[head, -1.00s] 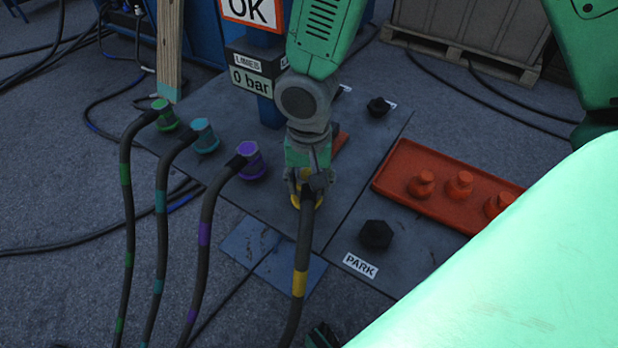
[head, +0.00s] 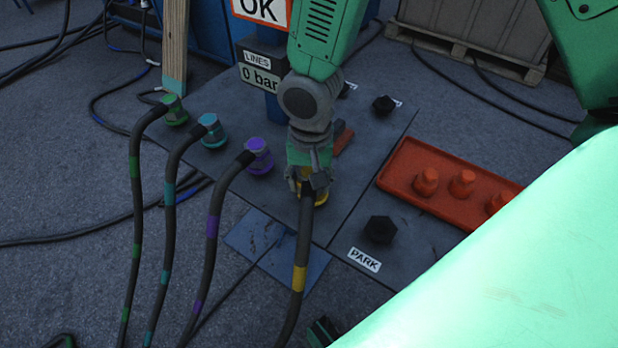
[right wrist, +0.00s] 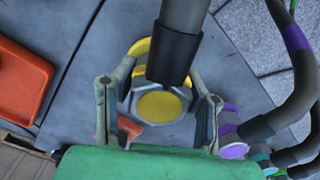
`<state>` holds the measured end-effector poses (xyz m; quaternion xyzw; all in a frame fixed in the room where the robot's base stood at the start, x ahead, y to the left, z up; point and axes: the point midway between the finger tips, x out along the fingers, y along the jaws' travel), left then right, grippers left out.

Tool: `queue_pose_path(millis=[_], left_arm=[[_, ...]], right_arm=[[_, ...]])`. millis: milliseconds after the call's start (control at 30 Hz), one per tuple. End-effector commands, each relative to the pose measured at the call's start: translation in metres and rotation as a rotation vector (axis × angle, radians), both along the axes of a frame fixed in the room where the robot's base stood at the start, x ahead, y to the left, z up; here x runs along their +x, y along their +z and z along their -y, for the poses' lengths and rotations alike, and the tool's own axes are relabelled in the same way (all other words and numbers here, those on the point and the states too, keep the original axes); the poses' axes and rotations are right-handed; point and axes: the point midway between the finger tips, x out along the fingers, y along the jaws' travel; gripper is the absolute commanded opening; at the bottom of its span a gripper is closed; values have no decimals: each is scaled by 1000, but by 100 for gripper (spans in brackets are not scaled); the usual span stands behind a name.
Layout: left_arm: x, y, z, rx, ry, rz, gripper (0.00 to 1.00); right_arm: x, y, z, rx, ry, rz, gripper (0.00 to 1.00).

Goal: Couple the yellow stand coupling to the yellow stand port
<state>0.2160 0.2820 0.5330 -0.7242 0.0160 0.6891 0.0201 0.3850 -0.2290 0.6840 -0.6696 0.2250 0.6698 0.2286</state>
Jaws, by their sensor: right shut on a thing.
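My right gripper (head: 309,186) is shut on the yellow stand coupling (head: 321,199), low over the dark base plate (head: 345,205). A black hose with a yellow band (head: 299,278) runs from the coupling toward the bottom edge. In the right wrist view, the fingers (right wrist: 158,112) stand on both sides of a yellow round face (right wrist: 160,105) in a grey collar. The hose's black end (right wrist: 172,55) covers part of it, and more yellow shows behind. The yellow stand port cannot be told apart from the coupling, so I cannot tell whether they are joined. My left gripper is not clearly visible.
Green (head: 174,110), teal (head: 212,131) and purple (head: 259,156) couplings with hoses stand left of my right gripper. A red tray (head: 450,208) with orange plugs lies to the right. A black hex fitting (head: 380,229) stands by the PARK label (head: 364,260).

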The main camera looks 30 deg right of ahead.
Motion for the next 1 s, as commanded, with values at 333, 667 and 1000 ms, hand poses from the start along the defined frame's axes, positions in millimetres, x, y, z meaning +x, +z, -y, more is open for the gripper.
queue_pose_path(millis=[333,667,1000], left_arm=[[0,-3,0,0,-1,0,64],[0,-6,0,0,-1,0,64],[0,-9,0,0,0,0,64]], right_arm=[[1,-6,0,-1,0,2,0],[1,-13,0,-1,-1,2,0],[2,-21,0,0,0,-1,0]])
